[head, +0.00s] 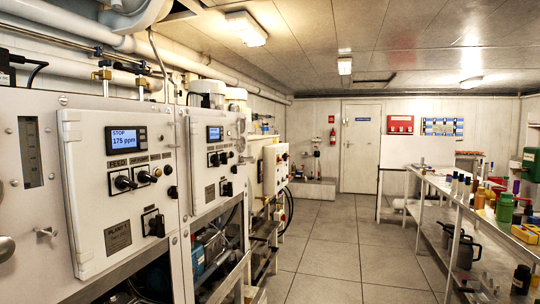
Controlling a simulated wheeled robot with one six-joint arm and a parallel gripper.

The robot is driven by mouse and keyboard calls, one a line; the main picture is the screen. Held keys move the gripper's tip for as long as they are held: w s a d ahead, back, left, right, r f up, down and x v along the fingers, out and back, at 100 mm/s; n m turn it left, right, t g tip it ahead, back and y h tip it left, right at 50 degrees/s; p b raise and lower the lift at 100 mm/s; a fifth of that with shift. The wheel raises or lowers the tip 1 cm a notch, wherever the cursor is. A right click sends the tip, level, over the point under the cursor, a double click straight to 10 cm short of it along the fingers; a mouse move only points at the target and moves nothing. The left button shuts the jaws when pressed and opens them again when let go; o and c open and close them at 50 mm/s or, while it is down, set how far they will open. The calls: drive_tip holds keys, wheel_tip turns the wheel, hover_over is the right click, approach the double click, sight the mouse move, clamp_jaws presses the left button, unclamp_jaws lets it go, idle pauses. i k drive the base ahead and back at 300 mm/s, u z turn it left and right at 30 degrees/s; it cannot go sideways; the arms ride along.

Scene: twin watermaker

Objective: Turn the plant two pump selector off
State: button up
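Two white control panels stand along the left wall. The near panel (120,195) has a lit display (125,139) reading STOP and 175 ppm, and a plate that begins with PLANT; its number is hard to read. Beyond it is a second, similar panel (212,165) with a lit display (215,133) too small to read. On this farther panel two dark knobs (219,158) sit under the display and another dark selector (226,189) sits lower, beside a small plate (209,192). Which way its handles point is too small to tell. My gripper is not in view.
Open frames with pumps and hoses (212,250) lie below the panels. A shelf bench (430,185) with bottles and tools lines the right side. The tiled floor (340,245) between is clear, up to a white door (361,150) at the back.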

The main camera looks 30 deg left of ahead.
sight(223, 156)
drive_tip(key=u, duration=0.05)
drive_tip(key=i, duration=0.75)
drive_tip(key=u, duration=1)
drive_tip(key=i, duration=0.65)
drive_tip(key=u, duration=0.65)
